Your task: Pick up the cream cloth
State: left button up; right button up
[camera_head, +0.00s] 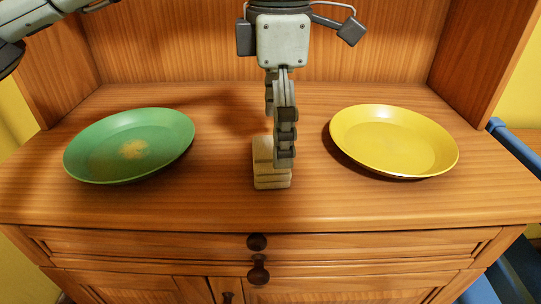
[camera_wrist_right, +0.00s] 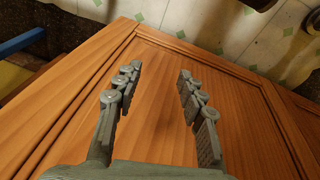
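The cream cloth (camera_head: 271,181) is a small folded stack on the wooden top of the cabinet, between two plates in the head view. My left gripper (camera_head: 279,150) points down at it from above. One finger overlaps the cloth's upper right part, and the other is mostly behind it. The fingers are seen nearly edge-on, so I cannot tell whether they touch or grip the cloth. My right gripper (camera_wrist_right: 160,85) is open and empty in the right wrist view, facing a wooden cabinet door. It is outside the head view.
A green plate (camera_head: 130,146) lies to the left of the cloth and a yellow plate (camera_head: 394,141) to the right. The wooden top (camera_head: 210,205) is bare around them. A back panel and side walls close it in. Drawers with dark knobs (camera_head: 258,268) are below.

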pick_arm(q)
notch_tip(320, 180, down, 4)
jog(key=shift+r, duration=0.25)
jog(key=c, duration=1.1)
pick_arm(e)
jog(key=shift+f, duration=0.9)
pick_arm(q)
jog(key=shift+c, duration=0.2)
jog(key=shift+r, duration=0.5)
jog(key=r, duration=0.2)
jog(key=s+r, duration=0.1)
jog(key=shift+a+r+b, duration=0.3)
jog(key=shift+r, duration=0.05)
jog(key=s+a+r+b, duration=0.1)
jog(key=s+a+r, duration=0.4)
jog(key=s, duration=0.4)
jog(key=shift+a+r, duration=0.2)
jog(key=shift+r, duration=0.5)
pick_arm(e)
jog(key=r, duration=0.2)
jog(key=w+r, duration=0.1)
jog(key=r, duration=0.2)
jog(key=shift+r, duration=0.2)
